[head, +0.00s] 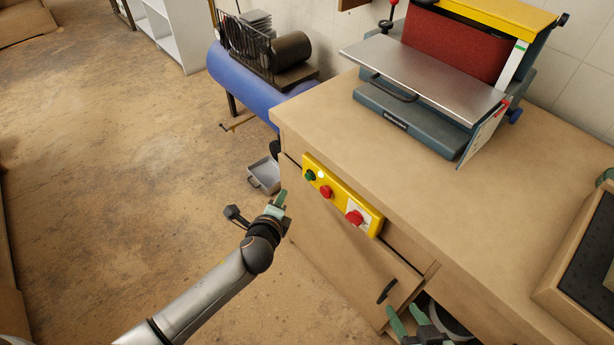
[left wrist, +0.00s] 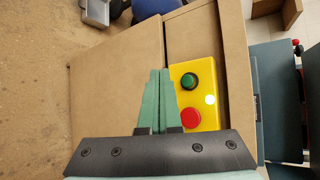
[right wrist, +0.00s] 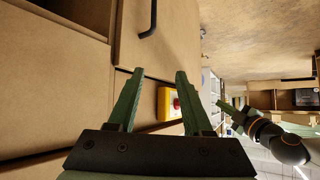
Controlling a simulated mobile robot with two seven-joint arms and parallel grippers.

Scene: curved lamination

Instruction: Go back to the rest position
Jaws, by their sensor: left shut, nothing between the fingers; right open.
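My left gripper (head: 281,197) is shut and empty, just left of a yellow control panel (head: 340,196) on the bench front. The panel has a green button (head: 310,175), red button (head: 326,192), lit white lamp and red knob (head: 354,217). In the left wrist view, my shut fingers (left wrist: 157,74) point beside the panel (left wrist: 207,73); I cannot tell whether they touch it. My right gripper (head: 409,316) is low at the bottom, near the cabinet. In the right wrist view its fingers (right wrist: 160,76) are apart with nothing held.
A sanding machine (head: 430,75) stands on the wooden bench (head: 530,165). A cabinet front with a black handle (head: 387,291) is close to my right gripper. A blue compressor (head: 250,85) and grey tray (head: 265,175) stand beyond my left gripper. Floor on the left is clear.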

